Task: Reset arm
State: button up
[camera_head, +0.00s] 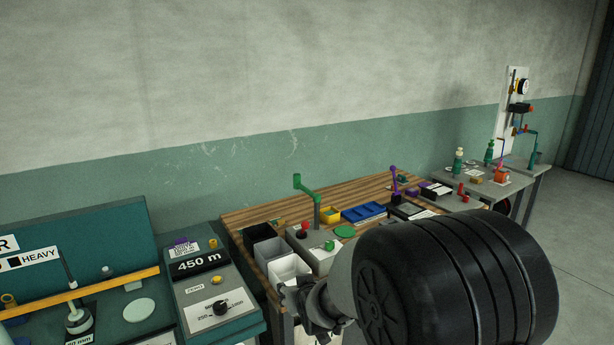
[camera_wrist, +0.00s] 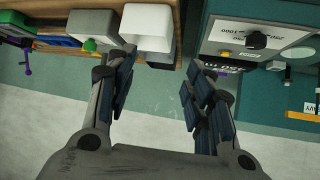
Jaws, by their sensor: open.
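In the head view my gripper (camera_head: 318,308) shows small at the front edge of the wooden bench, partly hidden by my own large black arm link. It is close to a white bin (camera_head: 288,268) on the bench's near corner. The white bin also shows in the wrist view (camera_wrist: 147,28), beyond the fingertips. Whether the gripper touches the bin cannot be told.
The wooden bench (camera_head: 262,215) holds a black bin (camera_head: 269,252), a green crank (camera_head: 308,188) and a blue tray (camera_head: 363,213). A grey control box (camera_head: 215,290) marked 450 m stands left. A grey table (camera_head: 515,180) stands far right. Floor (camera_head: 585,240) at the right is clear.

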jog(key=s+d+r+m+g+h, duration=0.1)
jog(key=s+d+r+g, duration=0.1)
jog(key=s+d+r, duration=0.7)
jog(key=s+d+g, duration=0.1)
jog(key=s+d, duration=0.1)
jog(key=s, duration=0.7)
jog(key=s+d+r+m+g+h, duration=0.1)
jog(key=s+d, duration=0.2)
jog(key=s, duration=0.7)
jog(key=s+d+r+g, duration=0.1)
jog(key=s+d, duration=0.1)
jog(key=s, duration=0.8)
jog(key=shift+d+m+g+h, duration=0.25)
jog(key=shift+m+g+h, duration=0.15)
